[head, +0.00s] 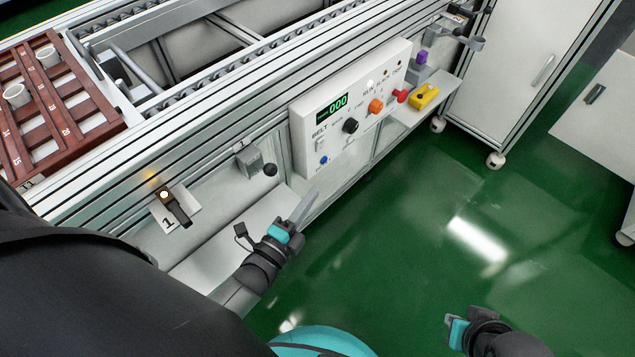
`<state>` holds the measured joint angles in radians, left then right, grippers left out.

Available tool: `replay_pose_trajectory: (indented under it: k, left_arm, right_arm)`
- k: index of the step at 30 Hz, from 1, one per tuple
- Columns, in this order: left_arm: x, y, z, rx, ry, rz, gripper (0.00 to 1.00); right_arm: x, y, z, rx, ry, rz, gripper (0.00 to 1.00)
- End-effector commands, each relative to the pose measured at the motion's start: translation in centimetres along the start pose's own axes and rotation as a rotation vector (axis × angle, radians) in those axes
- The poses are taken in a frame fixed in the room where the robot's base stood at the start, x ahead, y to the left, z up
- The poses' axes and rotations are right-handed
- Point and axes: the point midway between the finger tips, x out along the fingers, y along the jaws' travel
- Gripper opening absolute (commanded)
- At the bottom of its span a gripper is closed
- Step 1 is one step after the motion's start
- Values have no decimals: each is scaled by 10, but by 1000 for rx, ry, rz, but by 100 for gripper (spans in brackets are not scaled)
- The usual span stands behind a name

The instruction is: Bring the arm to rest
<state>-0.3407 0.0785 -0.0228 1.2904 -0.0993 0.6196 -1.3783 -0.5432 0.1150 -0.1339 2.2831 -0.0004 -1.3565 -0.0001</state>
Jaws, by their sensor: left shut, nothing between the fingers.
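My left gripper (302,208) is shut and empty. It is in front of the conveyor's side, below and left of the white control panel (352,95), and looks apart from it. My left arm comes in from the lower left. My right gripper (450,322) is at the bottom right over the green floor, well away from the conveyor. Its fingers are small and turned away, so its opening is unclear.
A brown tray (78,122) with white pots lies on the conveyor at upper left. A lever switch (183,213) and a grey box with a black knob (250,160) stick out of the conveyor's side. A yellow box (425,97) sits on a ledge. The green floor (400,240) is clear.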

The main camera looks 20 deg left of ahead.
Motion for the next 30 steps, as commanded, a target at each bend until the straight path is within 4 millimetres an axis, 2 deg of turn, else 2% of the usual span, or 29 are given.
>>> replay_pose_trajectory:
  k: [5, 22, 26, 30]
  left_arm:
    - [-6, 0, 0, 0, 0, 1, 0]
    - [-5, 1, 0, -7, -1, 6, 0]
    - [-1, 3, 0, -72, -13, 58, 0]
    - [4, 9, 0, -231, -53, 182, 0]
  right_arm:
    - [4, 0, 1, 0, -3, -1, 0]
    - [3, -1, 1, 0, -2, -2, 0]
    - [3, -1, 1, 0, -2, -2, 0]
    - [4, 0, 1, 0, -2, -1, 0]
